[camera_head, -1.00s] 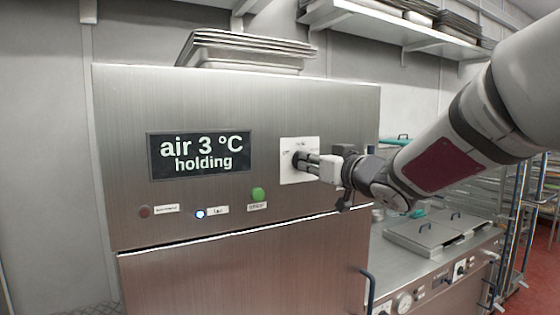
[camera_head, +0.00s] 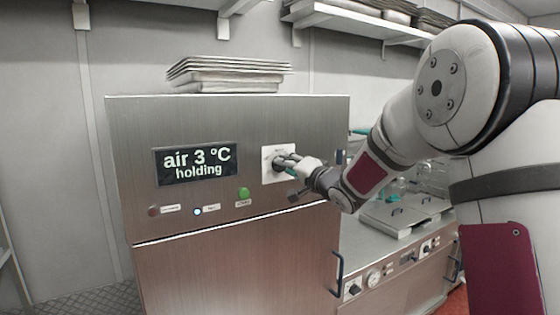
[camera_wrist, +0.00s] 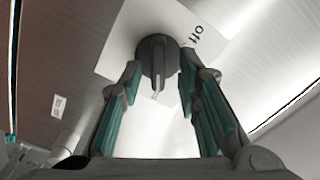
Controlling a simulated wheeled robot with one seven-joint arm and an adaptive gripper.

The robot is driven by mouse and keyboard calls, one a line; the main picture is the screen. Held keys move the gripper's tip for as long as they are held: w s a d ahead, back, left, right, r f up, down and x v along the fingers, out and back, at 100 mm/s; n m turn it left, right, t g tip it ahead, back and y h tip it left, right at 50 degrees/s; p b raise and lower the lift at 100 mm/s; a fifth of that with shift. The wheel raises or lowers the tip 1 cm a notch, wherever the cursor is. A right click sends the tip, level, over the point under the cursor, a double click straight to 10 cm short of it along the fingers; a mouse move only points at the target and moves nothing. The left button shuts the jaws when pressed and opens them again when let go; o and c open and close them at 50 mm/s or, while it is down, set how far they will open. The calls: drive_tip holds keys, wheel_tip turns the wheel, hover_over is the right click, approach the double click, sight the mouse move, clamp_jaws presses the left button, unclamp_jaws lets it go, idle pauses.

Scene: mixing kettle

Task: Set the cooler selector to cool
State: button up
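The cooler (camera_head: 300,120) is a steel cabinet whose display (camera_head: 196,163) reads "air 3 °C holding". Its selector is a dark knob on a white plate (camera_head: 268,174), largely covered by my gripper in the head view. In the wrist view the selector knob (camera_wrist: 158,62) stands upper middle, its ridge and pale mark pointing down in that picture. The word "off" shows on the plate to its right; other labels are hidden or unreadable. My gripper (camera_wrist: 158,80) is open, with one teal-padded finger on each side of the knob and gaps visible between.
Below the display are a dark red lamp (camera_head: 153,211), a lit blue-white lamp (camera_head: 198,211) and a green button (camera_head: 243,193). Trays (camera_head: 228,75) are stacked on top of the cooler. A counter with lids (camera_head: 400,212) stands to the right, below my arm.

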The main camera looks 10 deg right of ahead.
drive_tip(key=shift+w+f, duration=0.1)
drive_tip(key=v, duration=0.7)
idle(0.4)
